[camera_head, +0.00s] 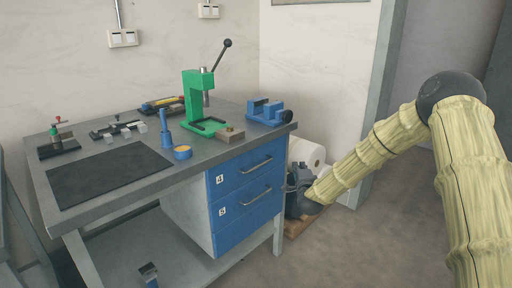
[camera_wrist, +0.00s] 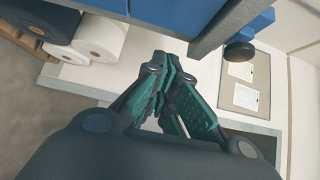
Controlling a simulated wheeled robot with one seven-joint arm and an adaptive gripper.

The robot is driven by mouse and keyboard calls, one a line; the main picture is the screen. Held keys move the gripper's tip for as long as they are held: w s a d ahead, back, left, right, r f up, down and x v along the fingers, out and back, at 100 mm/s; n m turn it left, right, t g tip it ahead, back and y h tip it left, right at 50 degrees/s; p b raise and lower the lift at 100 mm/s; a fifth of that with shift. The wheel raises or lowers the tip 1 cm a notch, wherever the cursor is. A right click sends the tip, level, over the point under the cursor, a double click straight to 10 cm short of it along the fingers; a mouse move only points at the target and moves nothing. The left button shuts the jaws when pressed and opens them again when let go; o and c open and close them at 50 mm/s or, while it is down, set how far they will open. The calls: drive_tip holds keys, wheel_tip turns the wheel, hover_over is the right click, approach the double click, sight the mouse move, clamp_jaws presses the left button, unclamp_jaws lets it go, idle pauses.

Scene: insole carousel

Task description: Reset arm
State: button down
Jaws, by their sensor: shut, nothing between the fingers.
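My arm (camera_head: 385,150), in a pale yellow sleeve, reaches in from the right in the head view and bends down to the left. My gripper (camera_wrist: 170,125) fills the middle of the wrist view, its green-padded fingers shut with nothing between them. In the head view its dark body (camera_head: 300,195) is just right of the workbench drawers, in front of white rolls; its fingertips are hard to make out there.
The grey workbench (camera_head: 110,215) with blue drawers (camera_head: 240,180) stands left of my gripper. It carries a green press (camera_head: 193,100), a blue vise (camera_head: 266,112) and a black mat (camera_head: 105,175). White rolls (camera_head: 305,155) stand behind my gripper. Floor in front is clear.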

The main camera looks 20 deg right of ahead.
drive_tip(key=s+a+f+n+g+y, duration=0.1)
drive_tip(key=s+a+f+n+g, duration=0.15)
drive_tip(key=s+a+f, duration=0.35)
drive_tip(key=s+a+f+n+g+y, duration=0.1)
drive_tip(key=s+a+f+n+y, duration=0.2)
drive_tip(key=f, duration=0.6)
drive_tip(key=s+a+f+n+g, duration=0.2)
drive_tip(key=s+a+f, duration=0.25)
drive_tip(key=f, duration=0.25)
drive_tip(key=s+a+f+n+g, duration=0.2)
drive_tip(key=s+f, duration=0.3)
drive_tip(key=s, duration=0.3)
drive_tip(key=s+a+f+n+g+y, duration=0.1)
drive_tip(key=s+a+f+n+g, duration=0.2)
drive_tip(key=s, duration=0.6)
drive_tip(key=s+f+n+g, duration=0.1)
drive_tip(key=s+f+n, duration=0.1)
drive_tip(key=s+f, duration=0.5)
drive_tip(key=s+f+n+g, duration=0.2)
drive_tip(key=s+n+g, duration=0.4)
drive_tip(key=s, duration=1.9)
wheel_tip(320, 180, up, 21)
drive_tip(key=p, duration=2.1)
drive_tip(key=shift+w+a+r+h, duration=0.15)
drive_tip(key=shift+w+a+h, duration=0.1)
drive_tip(key=shift+w+h, duration=0.1)
drive_tip(key=shift+a, duration=0.1)
